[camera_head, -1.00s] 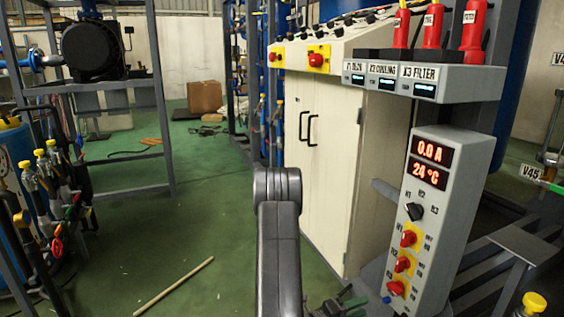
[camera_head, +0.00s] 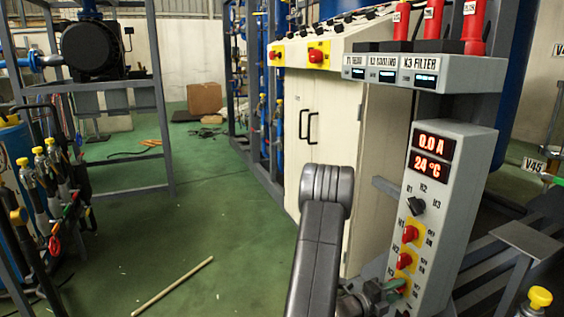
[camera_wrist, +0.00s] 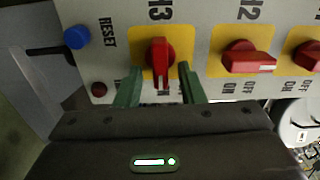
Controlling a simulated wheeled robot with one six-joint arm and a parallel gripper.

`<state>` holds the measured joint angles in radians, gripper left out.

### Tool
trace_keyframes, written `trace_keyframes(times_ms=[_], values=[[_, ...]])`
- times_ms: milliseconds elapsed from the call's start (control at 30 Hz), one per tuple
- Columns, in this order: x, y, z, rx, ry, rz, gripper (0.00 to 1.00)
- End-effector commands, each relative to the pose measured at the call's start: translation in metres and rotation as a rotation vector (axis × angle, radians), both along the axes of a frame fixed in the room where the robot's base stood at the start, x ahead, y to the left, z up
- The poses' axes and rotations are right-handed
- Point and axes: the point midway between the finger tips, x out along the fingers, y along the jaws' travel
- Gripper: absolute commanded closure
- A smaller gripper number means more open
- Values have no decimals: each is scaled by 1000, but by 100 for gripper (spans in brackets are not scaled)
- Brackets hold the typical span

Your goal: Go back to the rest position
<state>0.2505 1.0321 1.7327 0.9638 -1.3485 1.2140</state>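My gripper (camera_wrist: 159,72) shows in the wrist view with its two green fingers apart. They stand on either side of the red H3 switch (camera_wrist: 158,55) on its yellow plate; I cannot tell whether they touch it. The H3 handle points down in that view, while the handle of the red H2 switch (camera_wrist: 248,60) points to the right. In the head view, my gripper (camera_head: 388,291) is at the lowest red switch of the grey control panel (camera_head: 427,215) and partly hides it. The panel displays read 0.0 A and 24 °C.
A cream cabinet (camera_head: 318,170) stands behind my arm. A grey bracket (camera_head: 525,240) and yellow-capped valve (camera_head: 538,299) are at right. A wooden stick (camera_head: 172,286) lies on the open green floor.

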Motion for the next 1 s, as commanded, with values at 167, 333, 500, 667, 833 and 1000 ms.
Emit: trace_keyframes(times_ms=[167,333,500,667,833,1000], values=[[1,1,3,-53,127,2,65],[1,2,4,-104,250,2,65],[1,2,6,-156,375,3,65],[2,2,9,-201,489,3,65],[3,3,10,-240,579,3,65],[3,3,9,-258,625,3,65]])
